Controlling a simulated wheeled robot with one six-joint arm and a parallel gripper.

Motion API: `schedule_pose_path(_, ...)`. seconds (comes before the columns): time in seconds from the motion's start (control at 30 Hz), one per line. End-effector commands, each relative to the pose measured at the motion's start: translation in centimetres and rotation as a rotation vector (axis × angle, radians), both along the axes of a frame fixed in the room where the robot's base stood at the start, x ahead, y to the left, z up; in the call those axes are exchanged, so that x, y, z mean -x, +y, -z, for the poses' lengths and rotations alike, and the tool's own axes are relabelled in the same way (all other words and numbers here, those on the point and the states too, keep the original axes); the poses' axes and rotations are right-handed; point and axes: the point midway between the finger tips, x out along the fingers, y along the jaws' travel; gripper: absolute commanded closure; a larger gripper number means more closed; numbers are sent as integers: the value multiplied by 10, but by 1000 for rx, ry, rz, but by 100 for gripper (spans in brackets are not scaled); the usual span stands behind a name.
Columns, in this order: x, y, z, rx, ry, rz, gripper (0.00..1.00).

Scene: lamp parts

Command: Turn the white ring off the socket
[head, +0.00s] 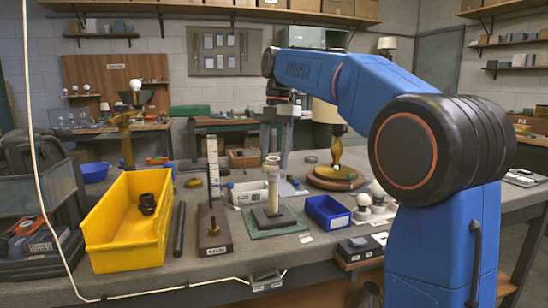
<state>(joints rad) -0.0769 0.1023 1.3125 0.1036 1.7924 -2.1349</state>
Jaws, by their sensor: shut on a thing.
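A cream-white lamp socket on a post (272,188) stands upright on a dark base block over a green mat (270,222) near the middle of the bench. The pale white ring (272,161) seems to be at its top; it is small, and its edge against the socket is hard to make out. My gripper (273,156) points straight down over the post, with its grey fingers at the top of it. It is shut on what appears to be the white ring. The fingers partly hide the grip.
A yellow bin (105,220) with black parts stands at the left. A tall upright stand (213,200) is close left of the post. A blue tray (328,212), white bulbs (363,203) and a lamp with a brass body (336,155) are to the right. A cable runs along the bench's front edge.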

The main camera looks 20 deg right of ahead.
Motion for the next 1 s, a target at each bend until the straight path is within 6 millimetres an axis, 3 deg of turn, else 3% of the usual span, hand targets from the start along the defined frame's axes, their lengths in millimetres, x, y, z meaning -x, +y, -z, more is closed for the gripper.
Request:
schedule_pose_path(0.3,-1,1,-1,0,-2,-299,82)
schedule_pose_path(0.73,-1,1,-1,-1,-1,-356,82)
schedule_pose_path(1.0,-1,2,-1,0,-2,-557,82)
